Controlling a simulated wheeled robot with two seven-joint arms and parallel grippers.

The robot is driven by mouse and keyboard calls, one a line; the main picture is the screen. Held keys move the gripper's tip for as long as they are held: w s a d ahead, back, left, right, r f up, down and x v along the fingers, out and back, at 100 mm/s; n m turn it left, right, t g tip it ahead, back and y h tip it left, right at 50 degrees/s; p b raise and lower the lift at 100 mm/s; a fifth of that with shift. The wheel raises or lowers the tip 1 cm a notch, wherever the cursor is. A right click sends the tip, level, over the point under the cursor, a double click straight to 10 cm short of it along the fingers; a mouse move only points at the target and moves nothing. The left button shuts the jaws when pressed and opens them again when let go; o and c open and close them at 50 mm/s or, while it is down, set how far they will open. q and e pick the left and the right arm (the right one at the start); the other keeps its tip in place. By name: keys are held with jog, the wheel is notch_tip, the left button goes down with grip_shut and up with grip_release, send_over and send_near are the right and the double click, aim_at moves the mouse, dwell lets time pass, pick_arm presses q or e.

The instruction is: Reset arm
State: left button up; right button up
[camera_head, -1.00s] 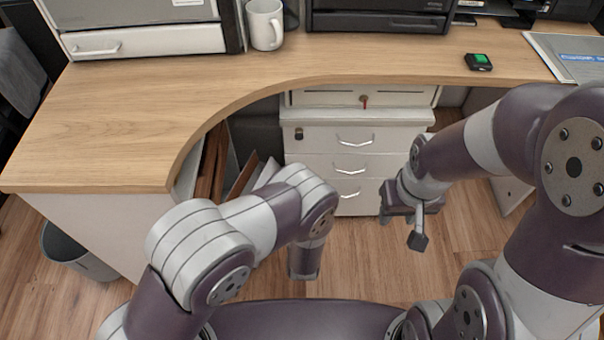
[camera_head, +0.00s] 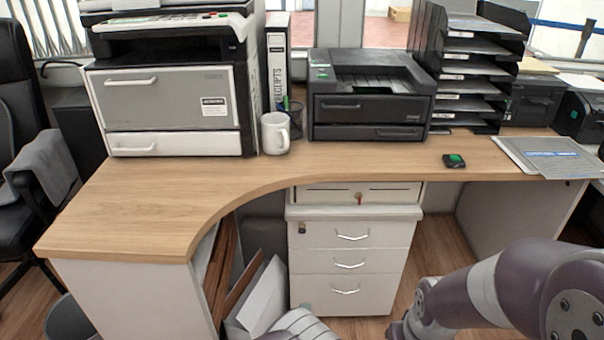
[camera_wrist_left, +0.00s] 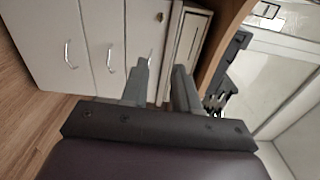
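My left gripper (camera_wrist_left: 160,78) shows in the left wrist view with its two grey fingers apart. Nothing is between them; the white drawer cabinet (camera_wrist_left: 100,35) stands behind. In the head view only a pale piece of my left arm (camera_head: 304,325) shows at the bottom edge, and its gripper is out of that frame. My right arm (camera_head: 490,292) comes in from the lower right. Only the edge of the right gripper's body (camera_head: 396,330) shows at the bottom, and its fingers are cut off.
A curved wooden counter (camera_head: 130,205) carries a large grey printer (camera_head: 170,100), a white mug (camera_head: 275,133), a black printer (camera_head: 368,105), letter trays (camera_head: 468,75), a small black device with a green screen (camera_head: 454,161) and papers (camera_head: 548,156). The drawer cabinet (camera_head: 350,250) stands below.

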pick_arm(q)
jog(key=s+f+n+g+h, duration=0.1)
jog(key=s+f+n+g, duration=0.65)
jog(key=f+g, duration=0.35)
jog(key=s+a+r+n+g+y, duration=0.1)
jog(key=s+a+r+n+g, duration=0.35)
jog(key=a+r, duration=0.5)
jog(key=s+a+r+n+g, duration=0.3)
jog(key=s+a+r+n, duration=0.25)
jog(key=r, duration=0.65)
jog(key=a+r+t+p, duration=0.1)
jog(key=a+r+p, duration=0.1)
jog(key=r+p, duration=1.4)
jog(key=w+a+r+t+p, duration=0.1)
jog(key=a+r+p, duration=0.1)
jog(key=r+p, duration=1.4)
jog(key=shift+w+r+n, duration=0.15)
jog(key=shift+r+n, duration=0.3)
jog(key=shift+r, duration=0.9)
pick_arm(e)
notch_tip(320, 180, up, 32)
jog(key=shift+s, duration=0.15)
